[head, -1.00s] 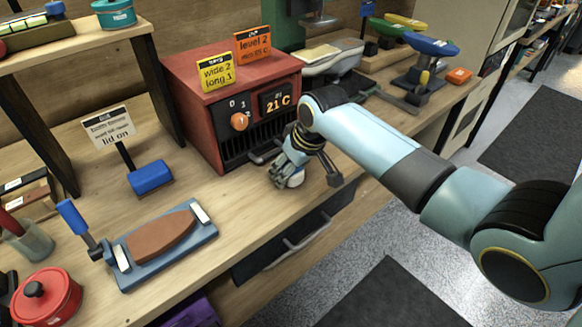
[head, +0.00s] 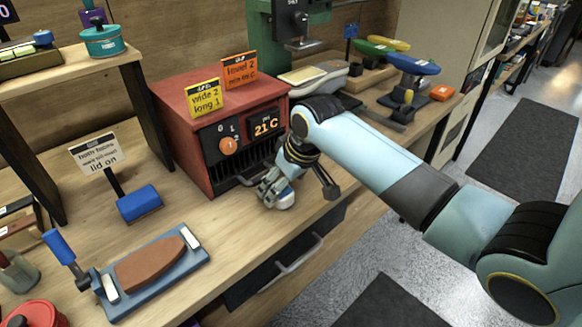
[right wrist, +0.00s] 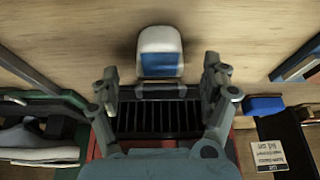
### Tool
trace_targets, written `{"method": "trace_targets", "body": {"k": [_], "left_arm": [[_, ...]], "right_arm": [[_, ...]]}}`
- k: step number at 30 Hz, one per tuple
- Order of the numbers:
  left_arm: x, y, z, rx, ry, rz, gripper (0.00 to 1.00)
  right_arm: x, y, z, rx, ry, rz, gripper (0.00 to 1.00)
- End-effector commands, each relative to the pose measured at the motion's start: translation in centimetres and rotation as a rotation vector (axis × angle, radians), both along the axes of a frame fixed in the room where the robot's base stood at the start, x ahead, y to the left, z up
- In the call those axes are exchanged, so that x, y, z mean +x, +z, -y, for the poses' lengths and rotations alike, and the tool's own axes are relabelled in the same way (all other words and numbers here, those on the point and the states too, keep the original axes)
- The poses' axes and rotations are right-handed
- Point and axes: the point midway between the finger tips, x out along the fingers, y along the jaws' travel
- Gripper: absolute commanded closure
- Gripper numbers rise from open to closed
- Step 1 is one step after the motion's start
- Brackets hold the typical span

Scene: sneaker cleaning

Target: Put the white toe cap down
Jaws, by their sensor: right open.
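The white toe cap (right wrist: 160,48) lies on the wooden bench in the right wrist view, white with a blue panel facing my gripper. In the head view it shows as a small white piece (head: 284,200), partly hidden under my right gripper (head: 270,192). My right gripper's two fingers stand spread apart, with a gap between them (right wrist: 161,92). The toe cap is ahead of the fingertips and between their lines; I cannot tell whether either finger touches it. My left gripper is not seen.
A red heater box (head: 220,120) with a dark grille stands just behind my right gripper. A blue clamp board (head: 190,262) with a brown sole is at the left front. A blue block (head: 139,203) stands left of the heater. Bare bench (head: 225,222) lies between board and gripper.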

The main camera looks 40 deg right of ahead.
Motion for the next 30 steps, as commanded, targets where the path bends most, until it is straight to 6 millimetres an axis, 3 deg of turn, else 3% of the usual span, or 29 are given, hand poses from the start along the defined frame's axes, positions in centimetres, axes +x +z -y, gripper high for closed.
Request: {"method": "trace_targets", "body": {"k": [6, 12, 30], "left_arm": [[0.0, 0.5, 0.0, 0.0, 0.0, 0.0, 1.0], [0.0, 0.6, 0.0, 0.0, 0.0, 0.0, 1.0], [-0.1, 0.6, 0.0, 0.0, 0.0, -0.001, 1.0]], "right_arm": [[-1.9, 4.8, 0.2, -0.002, 0.0, 0.003, 0.19], [-3.0, 7.4, 0.3, 0.0, -0.001, 0.001, 0.19], [-3.3, 8.0, 0.3, 0.001, -0.001, 0.0, 0.19]]}}
